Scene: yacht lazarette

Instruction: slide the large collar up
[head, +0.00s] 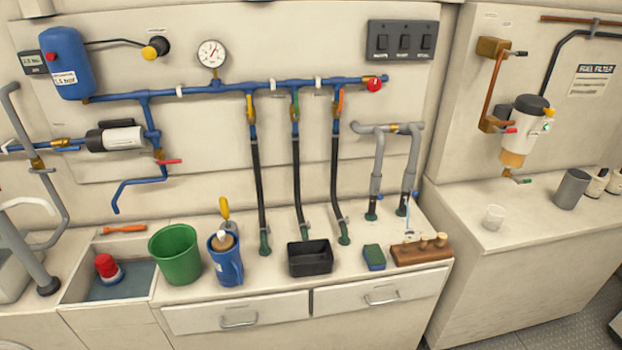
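No thing in view is clearly marked as the large collar. A grey pipe loop (362,128) with a brass coupling (393,128) stands at the back right of the counter. A thicker grey sleeve (376,185) sits on its left leg, above a dark green counter fitting (371,215). The right leg (411,175) also runs down to a dark green fitting. At the far left, a thick grey pipe (20,250) ends in a dark collar (48,286) at the counter. Neither of my grippers is in view.
Three black hoses (295,170) drop from the blue manifold (225,88). A black tray (310,258), blue-green sponge (374,257) and wooden rack (421,250) occupy the counter front. A blue jug (226,262) and green bucket (175,253) stand left, beside the sink (82,268).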

